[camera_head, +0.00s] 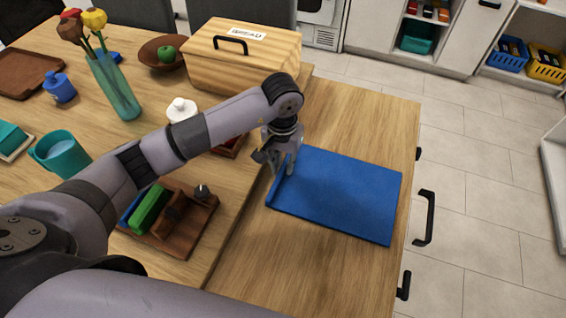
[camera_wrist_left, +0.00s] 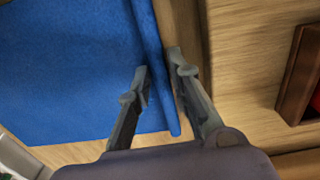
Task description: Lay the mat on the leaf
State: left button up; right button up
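The blue mat (camera_head: 340,195) lies spread over the wooden leaf (camera_head: 330,270), to the right of the main tabletop. Its left edge stands up as a narrow raised strip. My left gripper (camera_head: 282,168) is at this edge, near the mat's far left corner, fingers pointing down. In the left wrist view the fingers (camera_wrist_left: 157,62) are apart, with the edge of the mat (camera_wrist_left: 70,70) running between them. There seems to be a gap beside the edge, so it does not look clamped. My right gripper is not in view.
A bread box (camera_head: 243,65) stands behind the mat. A wooden tray (camera_head: 185,240) with a green block, a teal mug (camera_head: 60,155) and a vase of flowers (camera_head: 115,85) are to the left. Bare leaf shows in front of the mat. Black handles (camera_head: 424,218) stick out at the right.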

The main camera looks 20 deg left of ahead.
pick_arm(q)
jog(key=shift+o, duration=1.4)
jog(key=shift+r, duration=0.15)
notch_tip(320, 180, up, 12)
jog(key=p, duration=0.5)
